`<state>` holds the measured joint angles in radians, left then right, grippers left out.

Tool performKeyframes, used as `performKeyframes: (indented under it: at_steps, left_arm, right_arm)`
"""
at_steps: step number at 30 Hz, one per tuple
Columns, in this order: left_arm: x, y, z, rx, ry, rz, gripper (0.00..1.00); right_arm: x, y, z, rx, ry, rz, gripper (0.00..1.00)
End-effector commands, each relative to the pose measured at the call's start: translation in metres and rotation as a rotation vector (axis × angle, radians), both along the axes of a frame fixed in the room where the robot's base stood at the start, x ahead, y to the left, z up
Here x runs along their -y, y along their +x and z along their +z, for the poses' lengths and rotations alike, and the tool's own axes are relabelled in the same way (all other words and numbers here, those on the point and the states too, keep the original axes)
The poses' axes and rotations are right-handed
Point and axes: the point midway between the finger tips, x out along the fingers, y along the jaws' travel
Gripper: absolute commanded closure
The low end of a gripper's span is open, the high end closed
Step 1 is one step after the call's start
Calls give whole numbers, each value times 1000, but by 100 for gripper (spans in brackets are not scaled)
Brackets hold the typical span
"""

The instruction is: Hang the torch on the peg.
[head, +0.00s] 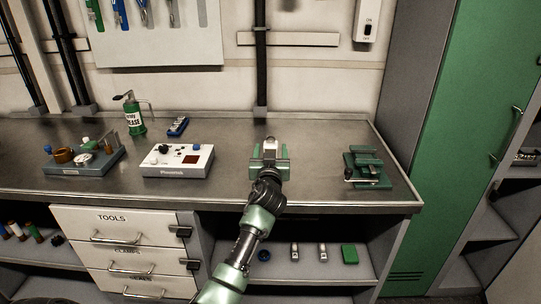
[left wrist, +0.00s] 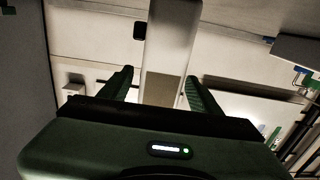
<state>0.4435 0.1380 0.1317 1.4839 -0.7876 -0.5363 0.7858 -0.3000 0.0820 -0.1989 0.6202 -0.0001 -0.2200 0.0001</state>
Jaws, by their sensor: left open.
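My left gripper (head: 269,152) is over the middle of the grey workbench, with its two green fingers apart. A pale, boxy thing with a dark patch (head: 270,143) shows between the fingers. It looks like the torch, but I cannot be sure. I cannot make out the peg clearly. My right gripper is not in view.
A white box with knobs (head: 178,160), a green grease can (head: 134,113) and a blue-grey fixture (head: 84,160) stand to the left. A green clamp (head: 367,167) stands to the right. A wall rail (head: 288,39) and a black post (head: 260,70) are behind. A green locker (head: 455,130) bounds the right.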

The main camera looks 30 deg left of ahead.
Motion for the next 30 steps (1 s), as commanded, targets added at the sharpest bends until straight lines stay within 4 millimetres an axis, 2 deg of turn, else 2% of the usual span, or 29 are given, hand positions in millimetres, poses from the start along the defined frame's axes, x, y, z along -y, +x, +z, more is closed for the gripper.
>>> performKeyframes:
  at_steps: [5,12,18,24,30]
  left_arm:
    - [12,-17,-2,1,-1,-2,37]
    - [39,-62,-3,1,-3,-2,37]
    - [56,-90,-2,1,-1,-1,37]
    - [62,-102,0,1,-1,0,37]
    - [63,-102,0,0,0,0,37]
  right_arm:
    - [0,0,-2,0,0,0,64]
    - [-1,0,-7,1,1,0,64]
    - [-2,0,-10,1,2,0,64]
    - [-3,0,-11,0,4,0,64]
    - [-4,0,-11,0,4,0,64]
